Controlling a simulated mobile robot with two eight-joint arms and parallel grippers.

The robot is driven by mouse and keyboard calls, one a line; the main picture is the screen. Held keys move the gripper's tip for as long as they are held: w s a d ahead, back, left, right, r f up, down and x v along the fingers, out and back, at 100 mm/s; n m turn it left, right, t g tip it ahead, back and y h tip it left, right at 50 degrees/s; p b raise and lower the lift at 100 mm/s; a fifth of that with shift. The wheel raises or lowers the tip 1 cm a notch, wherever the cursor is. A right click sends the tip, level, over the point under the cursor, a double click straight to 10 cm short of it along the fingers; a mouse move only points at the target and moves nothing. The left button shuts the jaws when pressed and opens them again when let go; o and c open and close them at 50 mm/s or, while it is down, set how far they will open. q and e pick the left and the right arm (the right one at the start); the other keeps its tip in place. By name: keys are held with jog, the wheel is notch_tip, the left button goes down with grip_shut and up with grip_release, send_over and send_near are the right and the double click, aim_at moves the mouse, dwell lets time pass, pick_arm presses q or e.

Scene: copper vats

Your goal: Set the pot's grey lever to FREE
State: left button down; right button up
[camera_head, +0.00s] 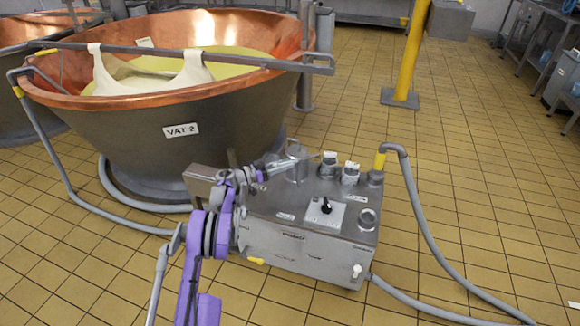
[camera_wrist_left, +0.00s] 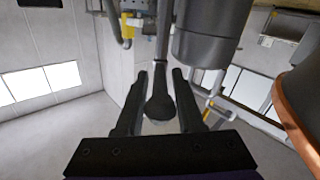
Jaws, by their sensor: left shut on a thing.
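The pot (camera_head: 297,168) is a small metal cylinder on top of the steel box, partly behind my left gripper. In the left wrist view, what looks like the pot is a large dark grey cylinder (camera_wrist_left: 203,40) at the upper right. The grey lever (camera_wrist_left: 161,104) is a rod with a rounded end, lying between the two fingers. My left gripper (camera_wrist_left: 161,90) is shut on the lever near its rounded end. In the head view, my left gripper (camera_head: 272,167) reaches right over the box beside the pot. Any FREE marking is too small to read. My right gripper is out of view.
The steel box (camera_head: 300,243) also carries capped fittings, a black knob (camera_head: 325,205) and a yellow-collared hose (camera_head: 412,190). A copper vat (camera_head: 120,103) labelled VAT 2 stands behind left. A yellow post (camera_head: 409,65) stands behind right. The tiled floor at right is mostly clear.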

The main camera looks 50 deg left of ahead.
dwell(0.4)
pick_arm(q)
jog(key=c, duration=0.8)
grip_release()
jog(key=shift+r, duration=0.1)
notch_tip(320, 180, up, 10)
jog(key=shift+f+p, duration=0.1)
jog(key=shift+p, duration=1.1)
